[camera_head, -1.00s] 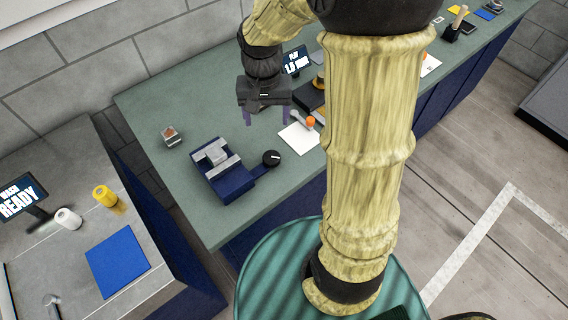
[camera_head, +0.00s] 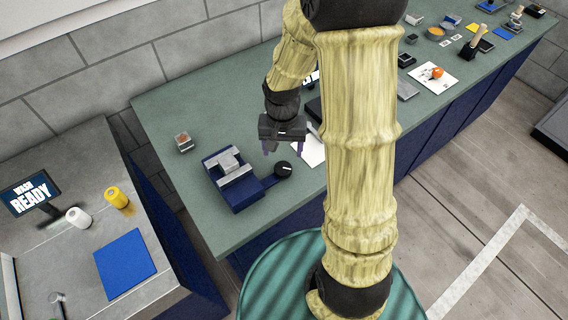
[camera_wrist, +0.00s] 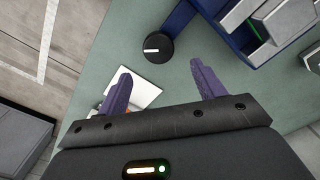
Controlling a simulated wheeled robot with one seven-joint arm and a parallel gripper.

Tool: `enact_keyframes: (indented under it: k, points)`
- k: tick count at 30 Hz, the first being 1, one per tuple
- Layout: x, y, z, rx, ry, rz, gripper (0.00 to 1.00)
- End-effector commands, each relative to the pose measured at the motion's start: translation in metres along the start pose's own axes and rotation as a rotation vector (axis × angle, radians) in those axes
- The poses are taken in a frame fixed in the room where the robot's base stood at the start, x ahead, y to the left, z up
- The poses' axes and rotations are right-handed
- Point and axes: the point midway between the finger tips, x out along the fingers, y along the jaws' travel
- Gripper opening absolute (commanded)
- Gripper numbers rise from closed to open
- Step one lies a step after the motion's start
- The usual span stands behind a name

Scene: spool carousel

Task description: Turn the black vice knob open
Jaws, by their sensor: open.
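The black vice knob (camera_head: 283,169) is round with a white line mark and sits at the right end of a blue arm on the vice. It also shows in the wrist view (camera_wrist: 158,48), beyond and between the fingertips. The blue vice (camera_head: 237,192) with grey jaws stands on the green bench; a gap shows between its jaws. In the wrist view, the vice (camera_wrist: 230,20) is at the top right. My gripper (camera_head: 283,150) is open and empty above the bench, near the knob and apart from it. Its purple fingers (camera_wrist: 160,84) are spread in the wrist view.
A white sheet (camera_head: 312,150) lies right of the knob, partly hidden by my arm. A small box with a brown top (camera_head: 184,142) stands left of the vice. The green bench (camera_head: 215,225) is clear in front of the vice. A grey side table (camera_head: 180,265) stands at left.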

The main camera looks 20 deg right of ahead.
Motion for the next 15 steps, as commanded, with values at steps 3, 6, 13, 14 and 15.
enact_keyframes:
  k: [3,6,13,14,15]
  points:
    - [0.022,-0.002,0.001,-0.007,-0.004,0.002,0.68]
    - [0.037,-0.005,0.003,-0.013,-0.004,0.002,0.68]
    - [0.070,-0.004,0.002,-0.012,-0.003,0.002,0.68]
    - [0.073,-0.004,0.002,-0.010,-0.002,0.001,0.68]
    - [0.077,-0.003,0.002,-0.008,-0.003,0.002,0.68]
